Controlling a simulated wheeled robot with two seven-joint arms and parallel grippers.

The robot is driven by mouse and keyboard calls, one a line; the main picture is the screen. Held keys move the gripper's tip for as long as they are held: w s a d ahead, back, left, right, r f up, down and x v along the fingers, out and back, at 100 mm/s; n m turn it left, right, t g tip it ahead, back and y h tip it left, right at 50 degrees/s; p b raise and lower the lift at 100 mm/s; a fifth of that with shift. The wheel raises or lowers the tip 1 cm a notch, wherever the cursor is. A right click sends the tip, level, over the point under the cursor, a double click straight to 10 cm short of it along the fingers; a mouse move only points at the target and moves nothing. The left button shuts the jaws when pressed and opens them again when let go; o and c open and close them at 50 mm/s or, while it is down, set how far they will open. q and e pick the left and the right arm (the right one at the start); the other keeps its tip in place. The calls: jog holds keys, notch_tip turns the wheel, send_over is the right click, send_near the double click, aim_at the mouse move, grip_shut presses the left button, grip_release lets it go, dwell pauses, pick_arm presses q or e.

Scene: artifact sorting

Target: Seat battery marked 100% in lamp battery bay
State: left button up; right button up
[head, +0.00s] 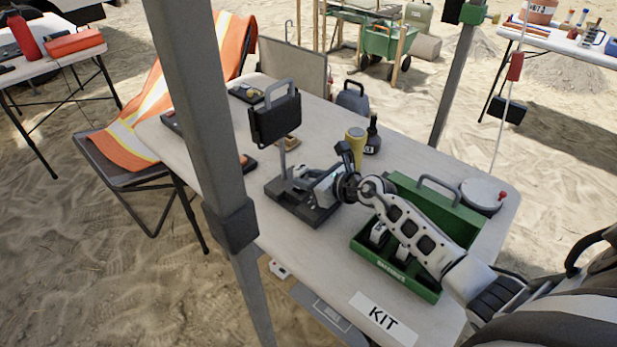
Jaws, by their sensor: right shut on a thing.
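The lamp (275,117) stands on the table, its black head on a grey post above a dark base (290,208). My right gripper (328,183) reaches from the right to the base's right part. It is shut on a small, pale battery (319,188), mostly hidden by the fingers. The battery's marking cannot be read. It is at or just over the base; I cannot tell whether it sits inside the bay. A green open box (437,296) stands under my right forearm, with white and black batteries (378,233) inside. My left gripper is out of view.
The table (305,258) also carries a yellow cylinder (355,143), a dark bottle (372,137) and a round, pale-lidded container (482,193). A KIT label (383,317) lies at the front. A grey post (205,120) crosses the view left of the lamp.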

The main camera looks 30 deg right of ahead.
dwell(0.8)
jog(key=shift+f+b, duration=0.3)
jog(key=shift+f, duration=0.15)
jog(key=shift+f+b, duration=0.45)
jog(key=shift+f, duration=0.1)
jog(key=shift+f+b, duration=0.55)
jog(key=shift+f, duration=0.05)
jog(key=o, duration=0.9)
jog(key=shift+o, duration=1.2)
jog(key=shift+f, duration=0.1)
jog(key=shift+s+a, duration=0.1)
